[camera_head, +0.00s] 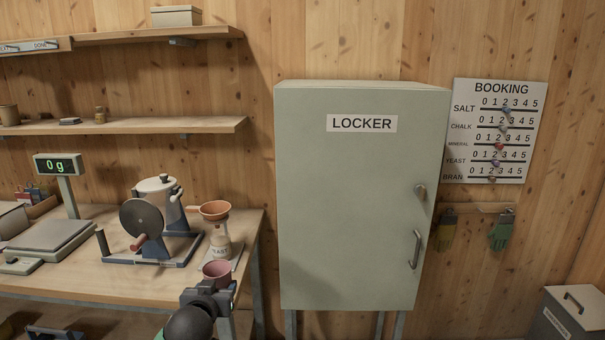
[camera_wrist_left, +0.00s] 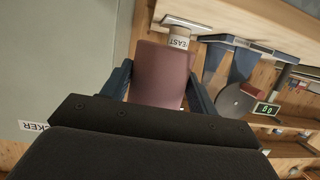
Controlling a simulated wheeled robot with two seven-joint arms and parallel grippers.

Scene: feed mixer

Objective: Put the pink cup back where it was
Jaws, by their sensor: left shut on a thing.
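The pink cup (camera_head: 217,272) is near the front right corner of the workbench in the head view, just in front of the jar labelled YEAST. My left gripper (camera_head: 214,291) is shut on the pink cup. In the left wrist view the pink cup (camera_wrist_left: 160,75) sits between the two dark fingers of my left gripper (camera_wrist_left: 158,88). The cup's lower part is hidden by the gripper in the head view, and I cannot tell whether it touches anything below. My right gripper does not show.
The yeast jar (camera_head: 220,243) with an orange funnel (camera_head: 215,210) stands behind the cup. A mixer with a crank (camera_head: 150,225) and a scale (camera_head: 50,236) reading 0 g stand to the left. A closed grey-green locker (camera_head: 350,200) stands to the right of the workbench (camera_head: 110,285).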

